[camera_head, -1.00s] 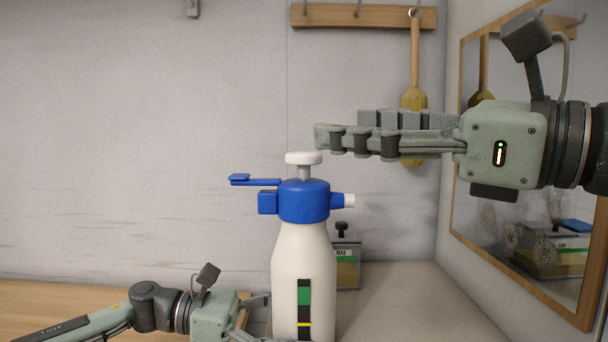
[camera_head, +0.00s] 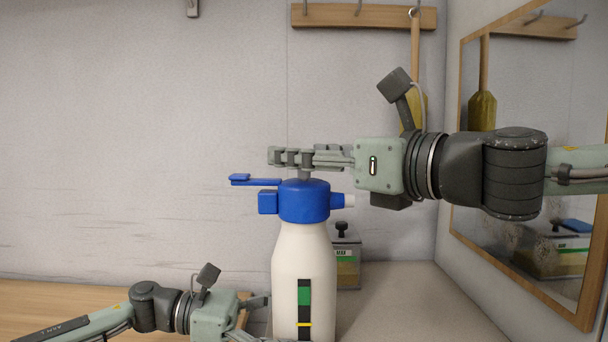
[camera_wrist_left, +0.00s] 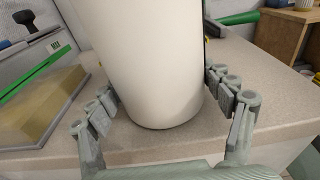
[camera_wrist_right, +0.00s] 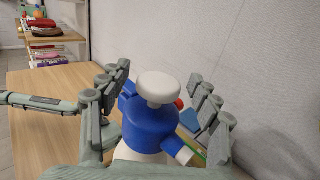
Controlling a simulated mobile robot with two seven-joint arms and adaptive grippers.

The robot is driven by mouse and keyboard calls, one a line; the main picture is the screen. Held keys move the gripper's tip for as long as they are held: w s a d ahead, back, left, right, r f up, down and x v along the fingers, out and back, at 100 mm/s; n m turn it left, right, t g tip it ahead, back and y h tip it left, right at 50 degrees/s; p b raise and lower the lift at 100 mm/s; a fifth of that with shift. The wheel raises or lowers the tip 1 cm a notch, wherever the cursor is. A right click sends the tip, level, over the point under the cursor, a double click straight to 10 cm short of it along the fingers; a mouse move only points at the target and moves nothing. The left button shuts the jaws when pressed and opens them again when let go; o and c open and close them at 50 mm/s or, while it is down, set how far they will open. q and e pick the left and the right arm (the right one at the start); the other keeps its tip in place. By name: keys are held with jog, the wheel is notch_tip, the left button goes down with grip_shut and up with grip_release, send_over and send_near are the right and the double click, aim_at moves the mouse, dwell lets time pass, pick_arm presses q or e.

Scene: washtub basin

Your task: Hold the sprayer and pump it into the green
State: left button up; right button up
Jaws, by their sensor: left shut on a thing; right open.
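The sprayer (camera_head: 304,250) stands upright on the counter, with a white bottle and a blue head (camera_head: 304,201). A black strip on its front has a green band (camera_head: 304,295) and a lower yellow mark (camera_head: 304,324). My left gripper (camera_head: 264,318) is shut on the lower bottle; the left wrist view shows a finger on each side of it (camera_wrist_left: 155,65). My right gripper (camera_head: 278,157) is open, level above the blue head. In the right wrist view the white pump knob (camera_wrist_right: 158,87) appears between its spread fingers. In the head view the fingers hide the knob.
A small container with a black knob (camera_head: 345,262) stands behind the sprayer on the counter (camera_head: 400,300). A wood-framed mirror (camera_head: 480,190) is at the right, close to my right arm. A wooden hook rail (camera_head: 365,16) with a hanging brush is on the wall.

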jog(key=shift+w+a, duration=0.25)
jog(key=shift+c, duration=0.5)
